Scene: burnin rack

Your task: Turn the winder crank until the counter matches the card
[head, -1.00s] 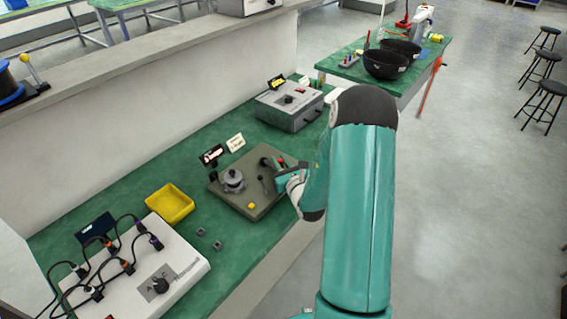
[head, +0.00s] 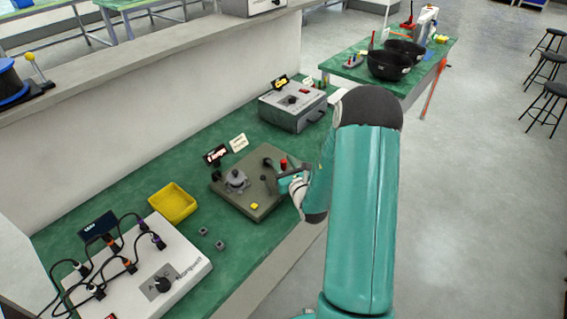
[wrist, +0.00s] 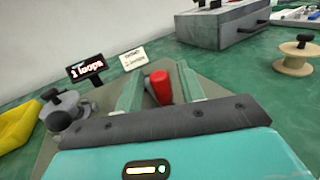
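The winder is a grey-brown plate (head: 225,198) on the green bench, with a grey spool (head: 236,181) at its left. Its crank handle has a red grip (head: 283,163), which also shows in the wrist view (wrist: 160,87). My gripper (wrist: 158,83) is open, its two teal fingers on either side of the red grip with gaps visible. In the head view my gripper (head: 290,180) is at the plate's right side, partly hidden by my arm. The counter (wrist: 86,68) appears to read "1 loops". The white card (wrist: 132,59) beside it has small print, possibly "2 loops".
A yellow tray (head: 173,203) and a white cabled box (head: 150,265) stand left of the winder. A grey instrument box (head: 293,108) stands behind it. A tan spool (wrist: 296,58) shows at the wrist view's right. The wall (head: 130,125) bounds the bench.

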